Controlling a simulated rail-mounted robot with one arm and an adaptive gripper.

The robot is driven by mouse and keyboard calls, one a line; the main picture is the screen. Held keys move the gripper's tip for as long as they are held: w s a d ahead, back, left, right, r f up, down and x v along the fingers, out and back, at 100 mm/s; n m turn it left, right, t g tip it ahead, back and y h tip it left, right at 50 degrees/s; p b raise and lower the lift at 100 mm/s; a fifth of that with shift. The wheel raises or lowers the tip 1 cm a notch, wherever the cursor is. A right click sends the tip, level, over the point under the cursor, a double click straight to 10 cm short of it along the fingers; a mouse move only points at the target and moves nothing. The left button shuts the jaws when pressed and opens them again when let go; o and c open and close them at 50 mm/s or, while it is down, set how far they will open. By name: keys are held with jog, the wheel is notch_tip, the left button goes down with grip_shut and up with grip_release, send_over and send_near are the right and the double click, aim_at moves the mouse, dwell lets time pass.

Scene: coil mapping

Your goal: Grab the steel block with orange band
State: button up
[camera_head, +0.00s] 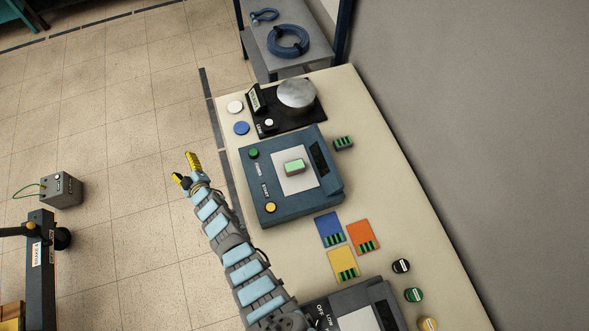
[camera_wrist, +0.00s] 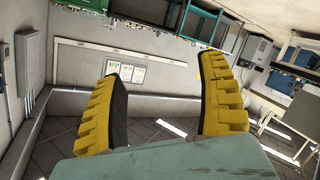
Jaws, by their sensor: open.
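I cannot make out a steel block with an orange band in either view. A small block with a green top (camera_head: 294,167) sits on the pale plate of a blue-grey device on the table. A dark block with green stripes (camera_head: 343,143) lies just right of that device. Similar striped pieces lie on the blue card (camera_head: 328,224), orange card (camera_head: 360,231) and yellow card (camera_head: 341,260). My gripper (camera_head: 187,169) is over the floor, left of the table edge. In the wrist view its yellow fingers (camera_wrist: 160,62) are wide apart with nothing between them.
The blue-grey device (camera_head: 258,184) has green and yellow buttons. A black unit with a round metal dome (camera_head: 296,94) stands behind it. Black, green and orange round pieces (camera_head: 413,295) lie at the table's right. A grey box (camera_head: 62,190) is at left.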

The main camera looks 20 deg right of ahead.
aim_at(294, 167)
notch_tip(294, 167, down, 12)
jog(key=n+g+h+b, duration=0.3)
jog(key=g, duration=0.2)
jog(key=s+d+f+n+g+h+b, duration=0.2)
jog(key=s+d+f+g+h, duration=0.1)
jog(key=s+d+g, duration=0.1)
jog(key=s+d+r+n+g+h+b, duration=0.1)
jog(key=s+d+r+g+h+b, duration=0.1)
jog(key=r, duration=0.4)
jog(key=s+d+r+n+g+h+b, duration=0.1)
jog(key=s+d+r+g+h, duration=0.1)
jog(key=d+r+h, duration=0.3)
jog(key=s+d+r+g+h+b, duration=0.2)
jog(key=s+d+r+h, duration=0.2)
jog(key=d+r, duration=0.3)
jog(key=shift+s+d+r+n+b, duration=0.15)
jog(key=shift+s+d+n+b, duration=0.1)
jog(key=shift+n+b, duration=0.15)
jog(key=shift+d+r+g, duration=0.2)
jog(key=shift+g, duration=0.1)
jog(key=p+x, duration=0.1)
jog(key=x, duration=0.7)
jog(key=p+x, duration=0.1)
jog(key=x, duration=0.8)
jog(key=shift+d+r+p, duration=0.15)
jog(key=shift+r+p, duration=0.05)
jog(key=shift+p, duration=0.1)
grip_shut()
